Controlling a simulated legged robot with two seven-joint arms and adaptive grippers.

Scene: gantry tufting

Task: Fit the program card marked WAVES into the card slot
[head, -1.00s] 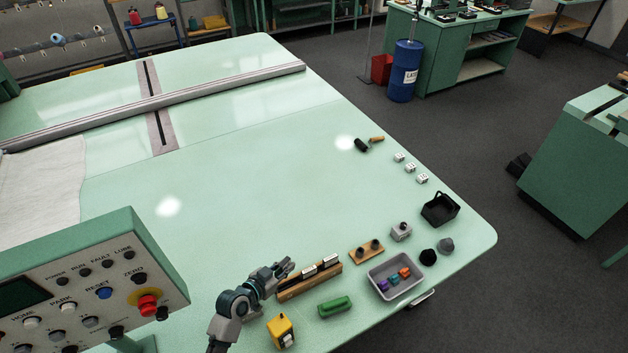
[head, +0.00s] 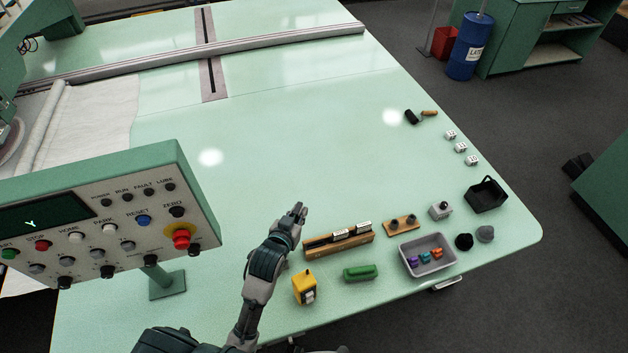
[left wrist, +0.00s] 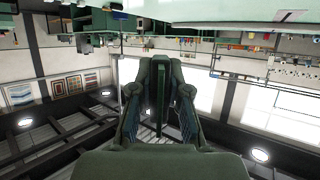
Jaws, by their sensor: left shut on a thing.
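My left gripper (head: 299,210) is raised over the table, just left of and behind the wooden card rack (head: 340,246). In the left wrist view, its two fingers are shut on a thin dark plate (left wrist: 158,88), seen edge-on, which looks like a program card. Its marking cannot be read, and in the head view it hardly shows. Cards with white labels (head: 341,233) stand in the right part of the rack, their lettering too small to read. The control console (head: 100,215) stands left of my arm. I cannot make out a card slot. My right gripper is out of view.
Near the rack are a yellow device (head: 304,288), a green block (head: 360,273), a wooden holder with dark knobs (head: 402,224), a grey tray (head: 447,261) of coloured pieces and a black basket (head: 486,196). The table's middle (head: 290,150) is clear.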

